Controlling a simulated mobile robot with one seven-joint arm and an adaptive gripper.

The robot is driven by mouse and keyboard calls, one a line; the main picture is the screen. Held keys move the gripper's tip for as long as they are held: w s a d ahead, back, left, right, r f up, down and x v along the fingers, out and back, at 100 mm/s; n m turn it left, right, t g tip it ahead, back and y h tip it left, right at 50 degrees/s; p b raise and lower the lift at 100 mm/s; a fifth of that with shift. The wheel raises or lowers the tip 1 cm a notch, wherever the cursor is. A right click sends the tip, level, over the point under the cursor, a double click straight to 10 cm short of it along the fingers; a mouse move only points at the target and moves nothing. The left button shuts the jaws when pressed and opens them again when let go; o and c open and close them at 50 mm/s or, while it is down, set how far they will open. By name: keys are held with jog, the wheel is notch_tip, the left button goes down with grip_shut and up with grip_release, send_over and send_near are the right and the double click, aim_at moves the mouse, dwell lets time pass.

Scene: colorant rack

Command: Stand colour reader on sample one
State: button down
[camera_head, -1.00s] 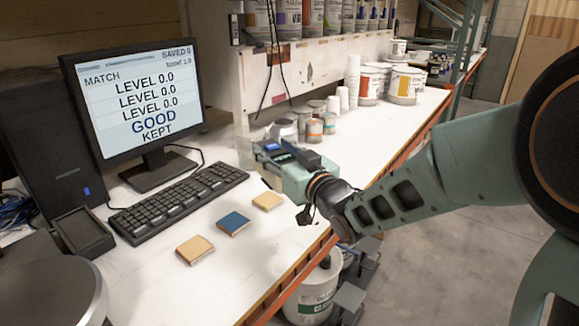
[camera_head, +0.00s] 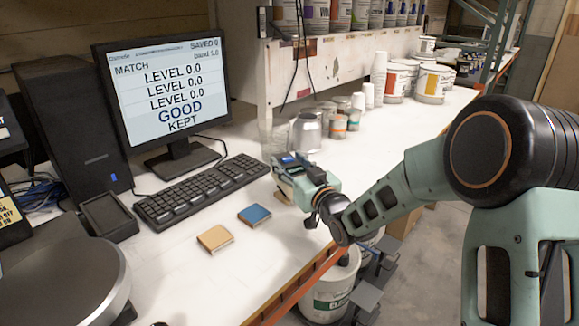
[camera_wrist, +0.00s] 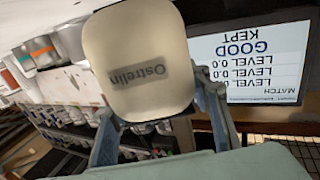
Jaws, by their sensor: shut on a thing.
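My gripper (camera_head: 299,177) is shut on the colour reader (camera_head: 285,160), a small device with a lit blue display on top. In the wrist view, the reader (camera_wrist: 137,45) is a cream rounded body marked "Ostrelin", between my two fingers (camera_wrist: 155,105). Three sample tiles lie in a row on the white bench: a tan one (camera_head: 215,238) nearest, a blue one (camera_head: 254,214) in the middle, and a tan one (camera_head: 283,198) farthest. The reader is over the farthest tile and partly hides it. I cannot tell whether they touch. No sample numbers are readable.
The monitor (camera_head: 165,90) reads "GOOD KEPT" and levels 0.0. A keyboard (camera_head: 200,190) lies left of the tiles. A metal can (camera_head: 305,133), small pots and cups stand behind the reader. The bench's orange front edge (camera_head: 310,275) is close. Bare bench surrounds the nearer tiles.

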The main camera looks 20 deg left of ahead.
jog(key=shift+f, duration=0.3)
jog(key=shift+f, duration=0.15)
jog(key=c, duration=1)
grip_release()
jog(key=shift+f, duration=0.1)
jog(key=shift+c, duration=0.2)
jog(key=v, duration=1.2)
jog(key=shift+r+b, duration=0.2)
jog(key=shift+b, duration=0.15)
